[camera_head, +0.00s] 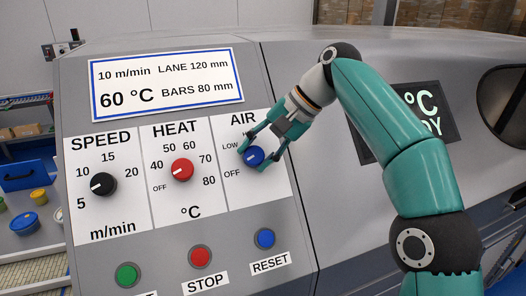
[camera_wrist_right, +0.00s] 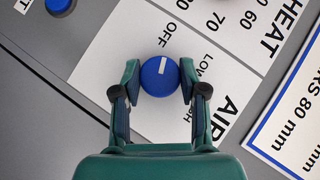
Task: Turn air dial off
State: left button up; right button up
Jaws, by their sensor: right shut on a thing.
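The blue air dial (camera_head: 255,156) sits on the white AIR panel (camera_head: 276,191) at the right of the control face. My right gripper (camera_head: 264,154) has its two fingers closed on opposite sides of the dial. In the right wrist view the dial (camera_wrist_right: 160,78) lies between the fingertips (camera_wrist_right: 160,84). Its white mark points toward the OFF label there, with LOW off to the right side of the mark. HIGH is partly hidden behind a finger. My left gripper is not in view.
To the left are the black speed dial (camera_head: 103,185) and the red heat dial (camera_head: 182,169). Below are the green (camera_head: 127,275), red (camera_head: 200,257) and blue RESET (camera_head: 265,238) buttons. A dark display (camera_head: 435,105) is partly hidden behind my right arm.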

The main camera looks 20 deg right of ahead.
jog(key=shift+f, duration=0.1)
jog(key=o, duration=1.1)
jog(key=shift+o, duration=0.2)
jog(key=shift+r, duration=0.2)
jog(key=shift+v, duration=1.3)
jog(key=s+d, duration=0.5)
jog(key=d, duration=0.6)
jog(key=shift+s, duration=0.2)
jog(key=shift+f, duration=0.1)
